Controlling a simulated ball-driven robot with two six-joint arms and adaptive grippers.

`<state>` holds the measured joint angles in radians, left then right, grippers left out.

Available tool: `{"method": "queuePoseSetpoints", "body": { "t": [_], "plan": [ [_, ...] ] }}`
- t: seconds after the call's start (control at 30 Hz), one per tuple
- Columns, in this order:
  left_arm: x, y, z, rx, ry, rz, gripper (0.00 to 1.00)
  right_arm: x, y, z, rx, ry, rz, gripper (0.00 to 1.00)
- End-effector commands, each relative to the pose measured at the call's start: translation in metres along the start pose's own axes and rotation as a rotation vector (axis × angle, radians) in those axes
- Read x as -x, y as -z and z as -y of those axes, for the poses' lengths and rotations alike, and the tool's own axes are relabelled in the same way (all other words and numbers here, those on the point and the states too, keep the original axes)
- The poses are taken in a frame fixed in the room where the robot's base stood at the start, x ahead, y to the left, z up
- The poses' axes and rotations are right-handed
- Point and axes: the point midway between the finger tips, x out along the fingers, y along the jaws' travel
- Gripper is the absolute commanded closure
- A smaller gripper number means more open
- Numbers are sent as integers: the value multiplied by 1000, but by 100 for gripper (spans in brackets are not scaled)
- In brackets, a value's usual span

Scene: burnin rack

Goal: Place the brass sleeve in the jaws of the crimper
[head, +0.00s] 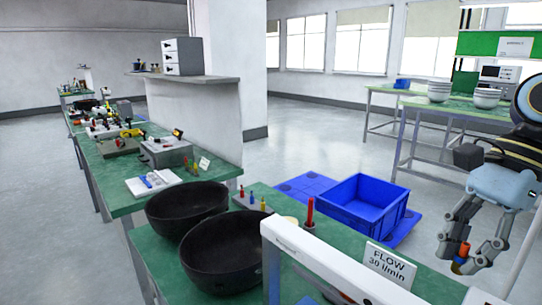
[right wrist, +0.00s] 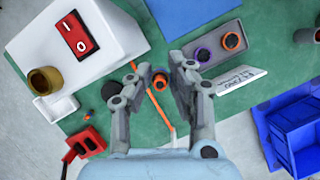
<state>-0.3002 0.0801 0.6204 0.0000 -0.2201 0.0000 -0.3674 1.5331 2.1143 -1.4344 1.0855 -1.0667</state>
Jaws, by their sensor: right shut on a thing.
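My right gripper (head: 466,257) is at the right of the head view, above the floor in the picture. It also shows in the right wrist view (right wrist: 155,78), with its fingers on a small orange, ring-shaped piece (right wrist: 159,80) with a dark centre. In the head view this piece (head: 463,250) looks orange and yellowish; I cannot tell whether it is the brass sleeve. A brass-coloured hollow cylinder (right wrist: 43,80) stands at the left of the right wrist view. I cannot pick out the crimper for certain. A red device (right wrist: 88,141) lies below the white box. My left gripper is not in view.
The white box (right wrist: 88,40) has a red I/O switch. A grey block (right wrist: 217,47) bears purple and orange rings. A FLOW sign (head: 390,263), black bowls (head: 222,255) and a blue crate (head: 366,203) are near. A white frame (head: 320,262) crosses the front bench.

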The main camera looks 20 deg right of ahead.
Motion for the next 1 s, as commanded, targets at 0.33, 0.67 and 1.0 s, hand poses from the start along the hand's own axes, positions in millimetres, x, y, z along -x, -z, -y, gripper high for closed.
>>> {"method": "queuePoseSetpoints", "body": {
  "t": [0.33,0.67,1.0],
  "plan": [
    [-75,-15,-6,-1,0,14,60,-76,31,2,-2,-6,-2,100],
    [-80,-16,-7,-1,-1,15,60,-82,31,7,6,17,11,100],
    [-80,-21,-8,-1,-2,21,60,-81,31,16,1,22,12,100]
  ]
}}
